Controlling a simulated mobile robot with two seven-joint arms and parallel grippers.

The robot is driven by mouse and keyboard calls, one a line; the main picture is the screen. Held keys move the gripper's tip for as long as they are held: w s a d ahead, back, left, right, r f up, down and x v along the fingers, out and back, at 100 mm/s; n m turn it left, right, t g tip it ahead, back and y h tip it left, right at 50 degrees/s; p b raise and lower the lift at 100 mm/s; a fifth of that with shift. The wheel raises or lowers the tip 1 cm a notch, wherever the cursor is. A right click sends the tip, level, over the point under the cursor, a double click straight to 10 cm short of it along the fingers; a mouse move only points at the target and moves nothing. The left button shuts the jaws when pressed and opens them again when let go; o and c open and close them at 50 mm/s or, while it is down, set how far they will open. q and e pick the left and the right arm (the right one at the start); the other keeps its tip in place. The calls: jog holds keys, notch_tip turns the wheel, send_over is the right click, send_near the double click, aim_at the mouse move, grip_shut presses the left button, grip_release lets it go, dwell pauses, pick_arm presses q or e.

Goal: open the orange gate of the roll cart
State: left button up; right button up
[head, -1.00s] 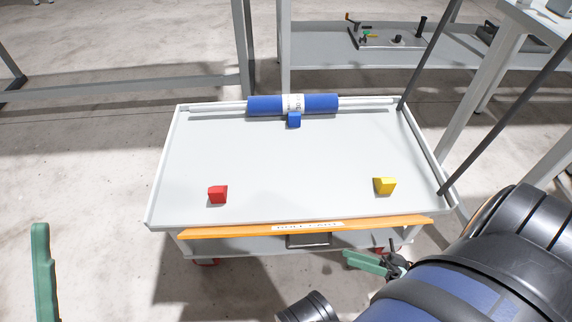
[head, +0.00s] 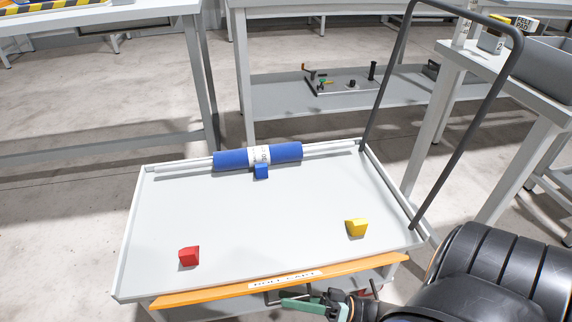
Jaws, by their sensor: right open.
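The roll cart (head: 270,210) has a white tray top with a raised rim. The orange gate (head: 205,296) is a long strip along its front edge, with a white label (head: 284,281) on it. A dark handle (head: 270,297) shows just below the label. My right gripper (head: 303,303), with green fingers, is open in front of the gate beside this handle. I cannot tell whether it touches the handle, and my arm hides part of the area. My left gripper is out of view.
A blue roll (head: 232,159) lies at the tray's back, with a blue block (head: 261,171) by it. A red block (head: 189,256) and a yellow block (head: 356,227) sit nearer the front. A dark push bar (head: 385,85) rises at the right. Tables stand behind.

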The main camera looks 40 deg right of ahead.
jog(key=shift+x, duration=0.8)
jog(key=shift+c, duration=0.3)
jog(key=c, duration=0.6)
grip_shut()
